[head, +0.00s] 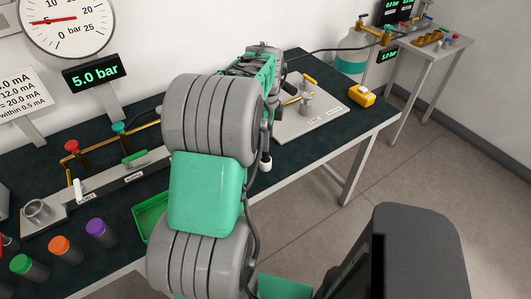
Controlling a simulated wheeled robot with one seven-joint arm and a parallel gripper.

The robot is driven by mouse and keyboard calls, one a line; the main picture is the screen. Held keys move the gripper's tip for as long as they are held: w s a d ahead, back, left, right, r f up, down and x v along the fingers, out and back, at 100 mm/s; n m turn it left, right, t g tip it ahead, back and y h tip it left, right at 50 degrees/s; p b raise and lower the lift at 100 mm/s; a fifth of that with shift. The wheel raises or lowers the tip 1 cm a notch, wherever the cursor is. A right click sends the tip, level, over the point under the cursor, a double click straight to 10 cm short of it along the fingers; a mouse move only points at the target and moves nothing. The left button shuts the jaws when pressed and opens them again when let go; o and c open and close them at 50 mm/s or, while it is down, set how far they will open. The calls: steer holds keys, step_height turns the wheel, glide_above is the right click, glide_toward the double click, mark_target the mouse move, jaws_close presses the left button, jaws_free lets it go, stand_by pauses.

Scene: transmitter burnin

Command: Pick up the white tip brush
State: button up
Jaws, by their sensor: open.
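I cannot make out the white tip brush for certain. A small dark piece with a white end (266,163) shows just right of my arm, over the dark bench top, partly hidden by the arm; I cannot tell whether it is the brush. My arm reaches up and away across the bench. The far end of my arm, with my gripper (264,52), is near the back of the bench; its jaws are open, but the fingertips are mostly hidden by the arm's own links. I see nothing held.
The dark bench (352,125) carries a grey plate (322,122) with metal fittings, a yellow box (362,95), a green tray (149,223), a valve rail (120,181) and several coloured-cap containers. A gauge and a 5.0 bar display (95,75) stand behind. A side table (445,52) is at the far right.

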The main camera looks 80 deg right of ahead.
steer(key=f, duration=0.3)
steer(key=f+p, duration=0.1)
steer(key=f, duration=0.3)
steer(key=shift+w+a+f, duration=0.1)
steer(key=shift+w+a, duration=0.05)
steer(key=shift+a, duration=0.05)
jaws_close()
